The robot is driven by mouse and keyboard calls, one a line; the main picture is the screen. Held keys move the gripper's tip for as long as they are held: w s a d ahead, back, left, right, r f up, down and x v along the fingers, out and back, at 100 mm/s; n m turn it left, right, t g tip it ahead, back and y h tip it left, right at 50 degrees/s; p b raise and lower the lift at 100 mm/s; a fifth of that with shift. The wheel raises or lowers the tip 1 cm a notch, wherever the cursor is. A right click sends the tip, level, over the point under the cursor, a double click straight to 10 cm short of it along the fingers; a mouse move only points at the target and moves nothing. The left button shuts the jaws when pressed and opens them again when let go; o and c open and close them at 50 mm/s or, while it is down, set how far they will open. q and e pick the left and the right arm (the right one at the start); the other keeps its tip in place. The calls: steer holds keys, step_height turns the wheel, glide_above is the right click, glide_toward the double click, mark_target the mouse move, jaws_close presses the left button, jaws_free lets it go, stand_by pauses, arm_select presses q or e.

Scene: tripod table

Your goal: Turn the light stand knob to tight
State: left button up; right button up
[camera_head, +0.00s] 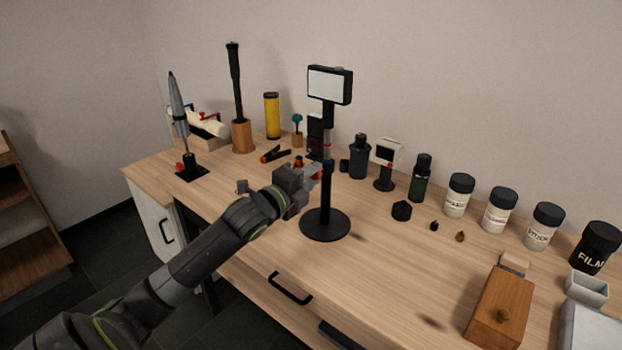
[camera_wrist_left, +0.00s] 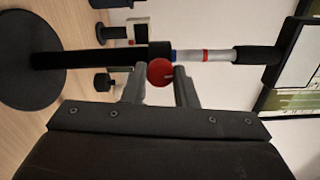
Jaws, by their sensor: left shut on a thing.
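The light stand (camera_head: 326,195) is upright on the table, with a round black base, a black post and a white light panel (camera_head: 329,85) on top. Its red knob (camera_wrist_left: 160,71) is on the post just below a grey section with red and blue bands. My left gripper (camera_head: 314,172) reaches the post from the left at knob height. In the left wrist view, my left gripper (camera_wrist_left: 160,84) has its two fingers on either side of the red knob, shut on it. In the head view the fingers partly hide the knob. My right gripper is not in view.
Several bottles and jars, including a dark bottle (camera_head: 359,160) and a film jar (camera_head: 597,248), line the back right. A yellow cylinder (camera_head: 272,116) and a wooden holder (camera_head: 242,136) stand at the back left. A wooden block (camera_head: 499,306) lies front right. The table front is mostly clear.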

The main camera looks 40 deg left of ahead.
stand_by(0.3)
arm_select(q)
steer(key=o, duration=1)
steer(key=shift+s, duration=0.1)
steer(key=s+a+p, duration=0.1)
steer(key=s+p, duration=0.3)
steer(key=s, duration=1.3)
steer(key=shift+a+p, duration=0.15)
steer(key=shift+p, duration=0.25)
steer(key=shift+f, duration=0.1)
